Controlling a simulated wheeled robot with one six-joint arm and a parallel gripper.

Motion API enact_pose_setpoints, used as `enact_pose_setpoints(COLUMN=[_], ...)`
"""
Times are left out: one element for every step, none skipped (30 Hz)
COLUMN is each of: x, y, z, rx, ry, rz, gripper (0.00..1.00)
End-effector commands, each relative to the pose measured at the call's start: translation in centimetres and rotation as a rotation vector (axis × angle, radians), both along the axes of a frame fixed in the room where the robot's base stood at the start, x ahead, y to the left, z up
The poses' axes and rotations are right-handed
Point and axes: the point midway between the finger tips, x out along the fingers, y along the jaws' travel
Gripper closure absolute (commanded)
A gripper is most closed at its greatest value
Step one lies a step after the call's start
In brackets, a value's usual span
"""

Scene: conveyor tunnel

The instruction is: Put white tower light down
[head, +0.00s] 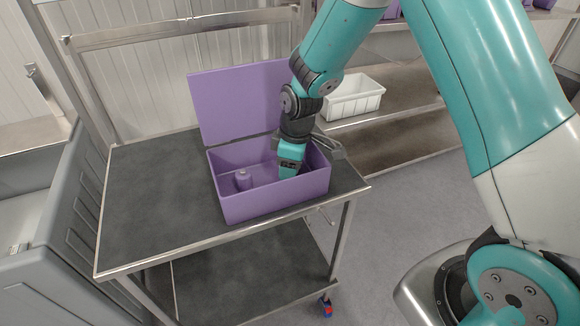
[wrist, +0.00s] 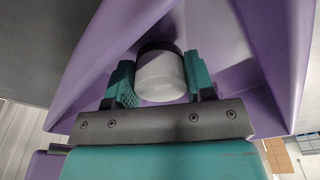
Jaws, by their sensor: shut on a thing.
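The white tower light (wrist: 161,78) shows in the wrist view as a white rounded cylinder with a dark band at its far end. It sits between the two teal fingers of my gripper (wrist: 160,85), which is shut on it. In the head view my gripper (head: 290,168) points down inside the right part of an open purple box (head: 275,205), and the tower light is hidden there. The box stands on a dark-topped cart (head: 150,200) with its lid (head: 235,103) raised at the back. I cannot tell whether the light touches the box floor.
The cart top left of the box is clear. A white bin (head: 355,97) sits on a shelf behind, and a grey container (head: 50,225) stands at the left.

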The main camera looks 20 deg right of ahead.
Motion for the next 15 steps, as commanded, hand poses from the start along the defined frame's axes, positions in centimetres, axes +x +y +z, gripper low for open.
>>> enact_pose_setpoints(x=[-0.02,-0.02,-0.02,0.00,0.02,0.03,0.03,0.03,0.03,0.03,0.03,0.02,0.01,0.02,0.02], y=[0.01,0.00,0.01,0.01,0.01,0.01,0.01,0.01,0.01,0.00,0.01,0.01,0.01,0.01,0.00], z=[-0.57,-0.83,-1.06,-1.14,-1.16,-1.15,-1.14,-1.14,-1.14,-1.15,-1.19,-1.32,-1.44,-1.55,-1.44], rx=[0.000,0.000,0.000,-0.001,0.000,0.000,0.000,0.000,0.000,0.000,0.000,0.000,0.000,0.000,0.000], ry=[0.001,0.001,0.000,-0.001,-0.001,-0.002,-0.002,-0.002,-0.002,-0.002,-0.001,-0.001,-0.001,-0.001,-0.001], rz=[0.000,0.000,0.000,0.000,0.000,0.000,0.000,0.000,0.000,0.000,0.000,0.000,0.000,0.000,0.000], gripper=[0.93,0.93,0.93,0.93,0.93,0.93,0.93,0.93,0.93,0.93,0.93,0.93,0.93,0.93,0.44])
